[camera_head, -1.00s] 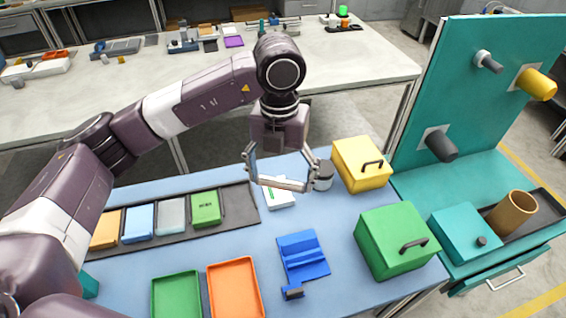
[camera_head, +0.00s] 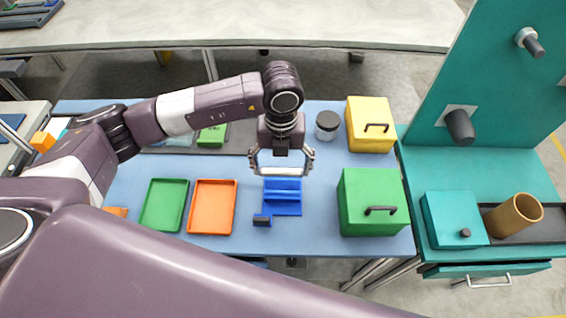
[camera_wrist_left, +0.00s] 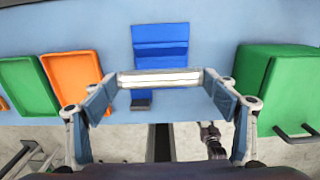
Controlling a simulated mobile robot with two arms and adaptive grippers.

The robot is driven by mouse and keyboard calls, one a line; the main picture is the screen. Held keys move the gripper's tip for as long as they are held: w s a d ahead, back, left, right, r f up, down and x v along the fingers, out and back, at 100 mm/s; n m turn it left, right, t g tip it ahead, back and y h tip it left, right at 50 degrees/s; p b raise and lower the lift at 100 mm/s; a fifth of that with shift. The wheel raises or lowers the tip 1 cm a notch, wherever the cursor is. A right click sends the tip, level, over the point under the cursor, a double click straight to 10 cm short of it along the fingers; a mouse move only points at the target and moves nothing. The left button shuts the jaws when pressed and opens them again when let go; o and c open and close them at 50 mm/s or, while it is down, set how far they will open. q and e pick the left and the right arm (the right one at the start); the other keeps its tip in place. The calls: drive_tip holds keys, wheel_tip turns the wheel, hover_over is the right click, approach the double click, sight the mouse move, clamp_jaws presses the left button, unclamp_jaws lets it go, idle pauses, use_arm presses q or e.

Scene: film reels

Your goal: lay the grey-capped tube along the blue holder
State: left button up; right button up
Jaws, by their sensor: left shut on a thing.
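The blue holder (camera_head: 288,207) lies on the blue table, with a small dark block at its near left corner; it also shows in the wrist view (camera_wrist_left: 160,42). My left gripper (camera_head: 281,169) is over the holder's far part. Its fingers are spread wide and shut on the ends of a pale tube (camera_wrist_left: 160,79). The tube lies level, crosswise between the fingertips, and overlaps the holder in the wrist view. A grey cap cannot be made out; the fingers cover the tube's ends. The gap between tube and holder is hard to judge.
A green box (camera_head: 368,203) stands right of the holder, with a yellow box (camera_head: 370,126) and a dark-lidded jar (camera_head: 327,127) behind. An orange tray (camera_head: 213,231) and a green tray (camera_head: 163,228) lie left. A teal pegboard (camera_head: 490,90) rises at the right.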

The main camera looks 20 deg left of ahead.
use_arm(q)
drive_tip(key=shift+d+f+b, duration=0.15)
drive_tip(key=shift+f+b, duration=0.3)
drive_tip(key=shift+f, duration=0.5)
wheel_tip(320, 180, down, 4)
drive_tip(key=shift+r+b, duration=0.15)
drive_tip(key=shift+b, duration=1)
wheel_tip(320, 180, down, 2)
drive_tip(key=shift+f+b, duration=0.1)
drive_tip(key=shift+b, duration=0.9)
use_arm(e)
drive_tip(key=f, duration=0.2)
drive_tip(key=d+f, duration=0.1)
drive_tip(key=f, duration=0.2)
drive_tip(key=shift+w+d+f, duration=0.15)
drive_tip(key=shift+d+f, duration=0.2)
drive_tip(key=shift+a, duration=0.15)
use_arm(q)
drive_tip(key=o, duration=1.3)
use_arm(e)
drive_tip(key=shift+a, duration=0.3)
drive_tip(key=shift+d, duration=0.15)
